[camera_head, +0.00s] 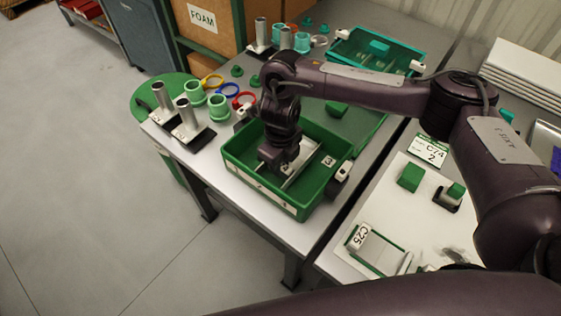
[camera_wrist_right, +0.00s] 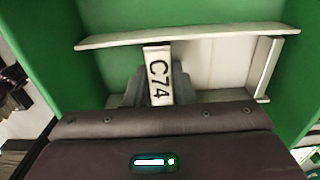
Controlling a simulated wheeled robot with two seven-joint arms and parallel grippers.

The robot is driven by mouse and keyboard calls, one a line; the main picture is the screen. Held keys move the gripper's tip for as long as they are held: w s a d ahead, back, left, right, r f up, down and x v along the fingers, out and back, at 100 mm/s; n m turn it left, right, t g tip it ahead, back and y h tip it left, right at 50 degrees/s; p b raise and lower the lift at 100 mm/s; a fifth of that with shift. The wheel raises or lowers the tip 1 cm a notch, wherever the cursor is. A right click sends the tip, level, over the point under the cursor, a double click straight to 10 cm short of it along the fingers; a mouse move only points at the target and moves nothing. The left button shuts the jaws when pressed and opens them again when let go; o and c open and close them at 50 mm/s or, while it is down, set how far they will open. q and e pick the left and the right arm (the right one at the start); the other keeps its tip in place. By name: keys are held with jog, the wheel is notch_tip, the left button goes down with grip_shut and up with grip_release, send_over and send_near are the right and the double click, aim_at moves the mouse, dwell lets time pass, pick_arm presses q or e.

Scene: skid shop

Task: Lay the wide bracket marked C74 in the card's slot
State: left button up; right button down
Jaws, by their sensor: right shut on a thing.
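My right gripper (camera_head: 277,152) reaches down into a green crate (camera_head: 302,213) on the near table. It is shut on the wide bracket (camera_head: 302,172), a pale metal piece. In the right wrist view the bracket (camera_wrist_right: 210,38) has a long rail, a cross wall at the right and a white tag reading C74 (camera_wrist_right: 158,76) between the finger area. It lies low inside the green crate walls. The white card (camera_head: 395,215) is on the right-hand table, with a label reading C74 2 (camera_head: 433,152) at its far edge. My left gripper is not in view.
On the card are green blocks (camera_head: 410,177) and a piece tagged C25 (camera_head: 358,237). Metal tubes, green cups and coloured rings (camera_head: 243,100) stand left of the crate. A teal tray (camera_head: 378,47) is behind. My right arm spans above the right table.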

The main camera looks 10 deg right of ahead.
jog(key=c, duration=0.7)
grip_release()
jog(key=shift+c, duration=0.2)
notch_tip(320, 180, up, 11)
jog(key=p, duration=1)
dwell(0.4)
